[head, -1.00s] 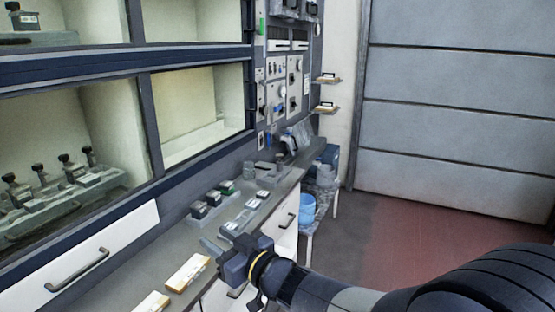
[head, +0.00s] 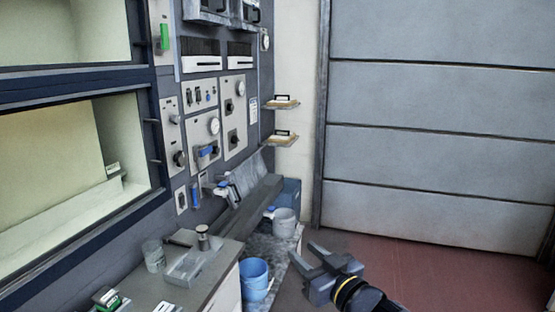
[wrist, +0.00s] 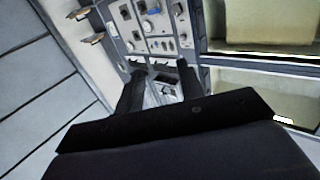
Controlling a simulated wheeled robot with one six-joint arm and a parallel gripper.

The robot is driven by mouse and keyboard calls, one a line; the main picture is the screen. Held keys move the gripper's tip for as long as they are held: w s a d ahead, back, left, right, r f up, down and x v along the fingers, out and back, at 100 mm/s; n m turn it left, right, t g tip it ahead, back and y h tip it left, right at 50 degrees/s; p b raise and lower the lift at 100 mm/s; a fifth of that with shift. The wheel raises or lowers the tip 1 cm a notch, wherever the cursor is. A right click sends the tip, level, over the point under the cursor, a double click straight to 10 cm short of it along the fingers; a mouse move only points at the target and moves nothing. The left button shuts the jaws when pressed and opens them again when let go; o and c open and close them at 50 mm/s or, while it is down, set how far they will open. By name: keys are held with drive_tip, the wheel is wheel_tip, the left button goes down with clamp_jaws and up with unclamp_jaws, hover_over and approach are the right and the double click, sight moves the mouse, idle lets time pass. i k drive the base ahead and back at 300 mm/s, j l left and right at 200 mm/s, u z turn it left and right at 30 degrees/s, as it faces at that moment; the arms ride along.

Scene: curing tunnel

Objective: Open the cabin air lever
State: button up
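A grey control panel (head: 222,118) with dials, knobs and levers stands on the wall. It carries a blue handle (head: 207,152), a green handle (head: 164,38) and a small upright blue handle (head: 195,195). I cannot read the labels, so I cannot tell which is the cabin air lever. My gripper (head: 304,253) is open and empty, low at the right of the counter and well apart from the panel. In the wrist view my gripper's two fingers (wrist: 157,72) stand apart, with the panel beyond them and a blue handle (wrist: 152,11) near the top.
A grey counter (head: 215,262) holds a glass beaker (head: 154,255), a metal can (head: 203,238) and a clear tray. A blue bucket (head: 254,274) and a white bucket (head: 285,222) stand beyond. Two small shelves (head: 281,139) jut from the wall. Red floor is clear at right.

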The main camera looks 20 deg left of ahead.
sight(202, 153)
drive_tip(key=i+u, duration=0.15)
drive_tip(key=i, duration=0.4)
drive_tip(key=i+l+u, duration=0.15)
drive_tip(key=i, duration=0.4)
drive_tip(key=i+l+u, duration=0.15)
drive_tip(key=i, duration=0.45)
drive_tip(key=i+j+u, duration=0.15)
drive_tip(key=i+u, duration=0.3)
drive_tip(key=i, duration=0.15)
drive_tip(key=i+u, duration=0.45)
drive_tip(key=i, duration=0.15)
